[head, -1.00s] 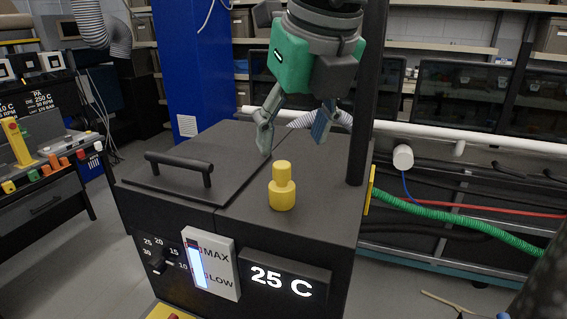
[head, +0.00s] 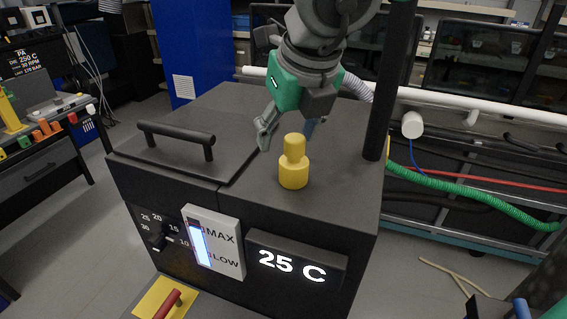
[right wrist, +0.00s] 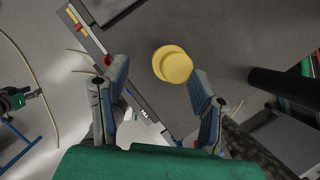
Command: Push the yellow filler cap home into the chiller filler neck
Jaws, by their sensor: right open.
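The yellow filler cap (head: 293,168) stands upright on the dark top of the chiller (head: 235,200), with a narrow upper part on a wider lower part. The filler neck is hidden under it, and how deep the cap sits I cannot tell. My right gripper (head: 287,140) is open and empty, pointing down just behind and above the cap in the head view. In the right wrist view the cap (right wrist: 172,65) shows between the open fingers of this gripper (right wrist: 158,70), closer to the right finger. I see no contact.
A black handle (head: 177,138) stands up from the lid left of the cap. A dark post (head: 384,90) rises at the right. The display (head: 293,265) and level gauge (head: 212,240) are on the front. The top around the cap is clear.

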